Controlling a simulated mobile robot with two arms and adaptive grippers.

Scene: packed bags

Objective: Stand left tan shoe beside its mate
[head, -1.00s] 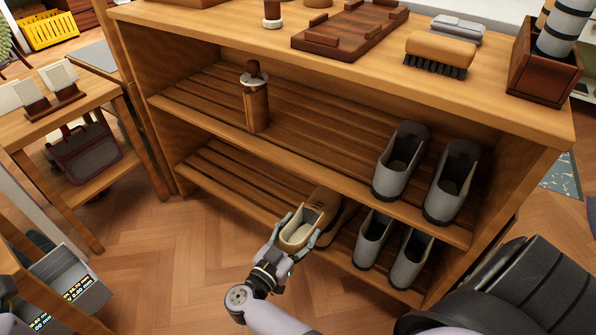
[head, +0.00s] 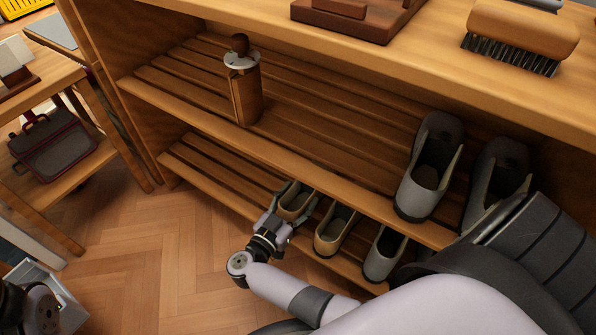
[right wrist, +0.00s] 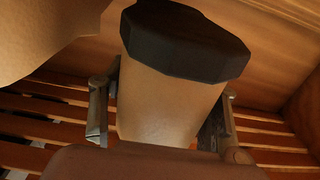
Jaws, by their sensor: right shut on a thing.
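My right gripper (head: 288,212) is shut on a tan shoe (head: 298,197) at the lower slatted shelf of the wooden rack. The other tan shoe (head: 335,229) stands on that shelf just to its right, toe inward. In the right wrist view, the held shoe (right wrist: 165,105) fills the middle, with its dark sole toward the top and a finger on each side. Whether its sole touches the slats is hard to tell.
A grey shoe (head: 384,254) stands right of the tan pair on the lower shelf (head: 205,162). Two grey shoes (head: 430,168) and a wooden holder (head: 245,95) are on the upper shelf (head: 320,140), close above. The lower shelf's left part is clear.

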